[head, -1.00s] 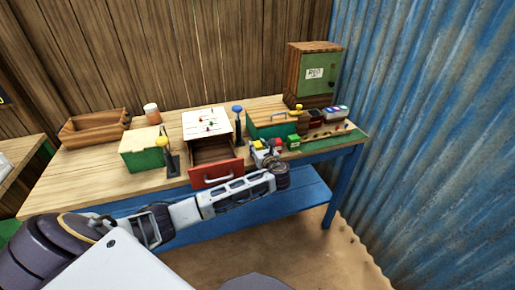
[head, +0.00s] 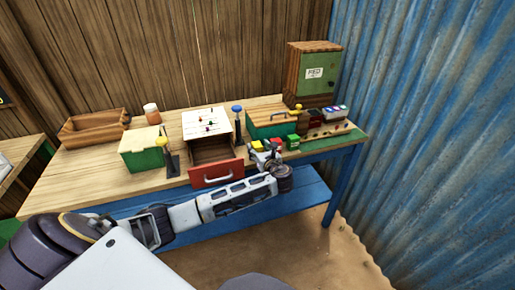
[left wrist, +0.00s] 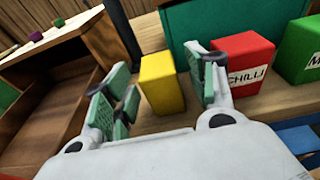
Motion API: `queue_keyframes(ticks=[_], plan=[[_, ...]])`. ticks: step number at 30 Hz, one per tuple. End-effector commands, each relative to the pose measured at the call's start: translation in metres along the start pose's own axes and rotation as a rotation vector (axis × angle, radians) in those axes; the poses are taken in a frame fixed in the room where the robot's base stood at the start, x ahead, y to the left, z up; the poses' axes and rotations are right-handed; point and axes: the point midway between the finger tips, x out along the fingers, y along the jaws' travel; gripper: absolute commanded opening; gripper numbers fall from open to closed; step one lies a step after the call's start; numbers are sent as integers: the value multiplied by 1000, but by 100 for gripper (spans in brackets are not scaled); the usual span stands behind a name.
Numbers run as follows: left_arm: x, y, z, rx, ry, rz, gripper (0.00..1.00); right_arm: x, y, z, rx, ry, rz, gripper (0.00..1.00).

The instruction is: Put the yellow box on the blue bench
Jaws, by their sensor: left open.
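The yellow box (head: 257,146) stands on the wooden top near the front edge of the blue-framed bench (head: 345,185), right of the open red drawer. In the left wrist view the yellow box (left wrist: 162,83) is upright, between the fingertips or just beyond them. My left gripper (head: 264,158) is open, with green-padded fingers on either side of the box in the left wrist view (left wrist: 160,88). I cannot tell whether either finger touches it. My right gripper is not in view.
A red CHILLI box (left wrist: 243,62) stands close by the right finger, with a green box (left wrist: 303,50) beyond it. A teal case (head: 270,123) is behind. The open red-fronted drawer (head: 217,174) juts out on the left. A blue lower shelf (head: 230,220) looks clear.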

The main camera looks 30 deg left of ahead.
Motion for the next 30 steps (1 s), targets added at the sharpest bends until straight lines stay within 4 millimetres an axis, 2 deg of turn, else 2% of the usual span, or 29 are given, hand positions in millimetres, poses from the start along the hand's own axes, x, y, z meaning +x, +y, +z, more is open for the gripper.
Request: queue_keyframes(ticks=[9, 18, 23, 30], plan=[[-47, 0, 0, -1, 2, -1, 57, -1, -7, 9, 2, -11, -7, 0], [-86, 0, 0, 0, 0, -1, 57, -3, 7, 14, -4, -11, 6, 0], [-97, 0, 0, -1, 1, 0, 57, -3, 13, 15, -7, -14, 13, 0], [-100, 0, 0, -1, 0, 0, 57, -3, 7, 14, -4, -13, 7, 0]])
